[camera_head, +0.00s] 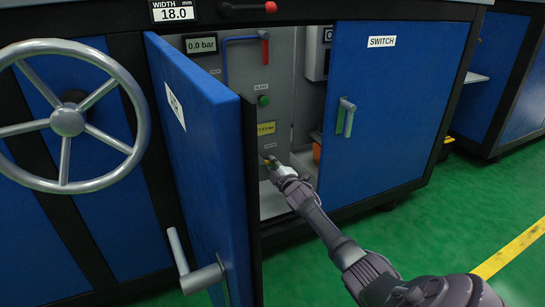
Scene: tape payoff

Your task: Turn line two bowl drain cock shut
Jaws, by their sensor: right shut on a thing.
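The cabinet door (205,150) labelled AIR stands open, and a grey panel (282,75) shows behind it. My right gripper (276,166) reaches into the opening from the lower right. It is shut on a small yellowish part low on the panel, at the place of the drain cock (269,159). The fingers hide most of the cock, so I cannot tell which way its handle points. My left gripper is not in view.
A pressure display (201,45) reads 0.0 bar. A red lever (265,48) hangs down above a green knob (264,100). The SWITCH door (385,95) lies right of the opening. A large handwheel (68,120) stands left. Green floor (440,215) is clear at right.

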